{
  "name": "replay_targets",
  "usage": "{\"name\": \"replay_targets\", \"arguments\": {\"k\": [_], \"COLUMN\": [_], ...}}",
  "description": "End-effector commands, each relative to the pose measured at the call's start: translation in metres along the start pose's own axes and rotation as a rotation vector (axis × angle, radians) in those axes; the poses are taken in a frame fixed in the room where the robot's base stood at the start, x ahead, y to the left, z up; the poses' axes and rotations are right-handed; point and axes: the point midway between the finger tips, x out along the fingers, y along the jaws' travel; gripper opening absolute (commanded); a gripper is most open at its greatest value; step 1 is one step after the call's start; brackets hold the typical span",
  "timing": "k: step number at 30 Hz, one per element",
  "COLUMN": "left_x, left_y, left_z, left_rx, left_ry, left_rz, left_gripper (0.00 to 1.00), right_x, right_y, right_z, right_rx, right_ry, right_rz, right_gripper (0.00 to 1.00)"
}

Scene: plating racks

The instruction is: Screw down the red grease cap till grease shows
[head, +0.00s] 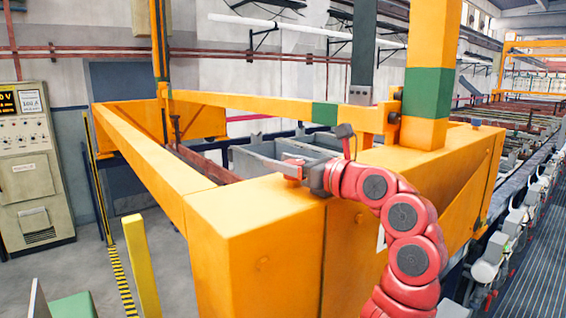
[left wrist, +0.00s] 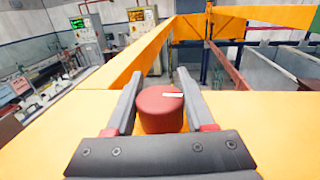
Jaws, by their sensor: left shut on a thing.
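The red grease cap (left wrist: 162,110) is a short round cylinder with a white mark on its top. It stands upright on top of the yellow beam (left wrist: 245,115). My left gripper (left wrist: 160,88) is shut on it, with one grey finger on each side. The cap's lower edge is hidden behind the gripper's palm, so I cannot tell whether grease shows there. In the head view my left gripper (head: 292,172) is low over the top of the yellow beam (head: 255,208), and the cap is hard to make out between the fingers. My right gripper is in neither view.
A yellow post with a green band (head: 428,95) rises right behind my left arm. A yellow crossbar (head: 260,104) and grey tanks (head: 265,160) lie beyond the gripper. A control cabinet (head: 32,165) stands at the far left. A short yellow post (head: 141,265) stands on the floor.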

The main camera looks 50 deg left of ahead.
Motion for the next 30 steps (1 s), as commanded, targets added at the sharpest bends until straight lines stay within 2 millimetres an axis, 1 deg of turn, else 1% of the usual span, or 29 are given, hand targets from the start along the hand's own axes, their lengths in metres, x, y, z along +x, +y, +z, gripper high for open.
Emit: {"name": "replay_targets", "arguments": {"k": [8, 15, 30], "left_x": [0.001, -0.001, -0.008], "left_y": [-0.004, -0.011, -0.02], "left_z": [-0.002, -0.002, 0.0], "left_rx": [-0.005, -0.007, -0.008], "left_ry": [0.007, 0.007, -0.003], "left_rz": [-0.169, -0.391, -0.823], "left_gripper": [0.0, 0.0, 0.0], "right_x": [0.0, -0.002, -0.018], "right_y": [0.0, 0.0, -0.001], "right_z": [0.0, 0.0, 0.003], "right_rx": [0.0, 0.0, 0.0], "right_ry": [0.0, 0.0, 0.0], "right_rz": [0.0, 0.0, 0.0], "right_gripper": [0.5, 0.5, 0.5]}}
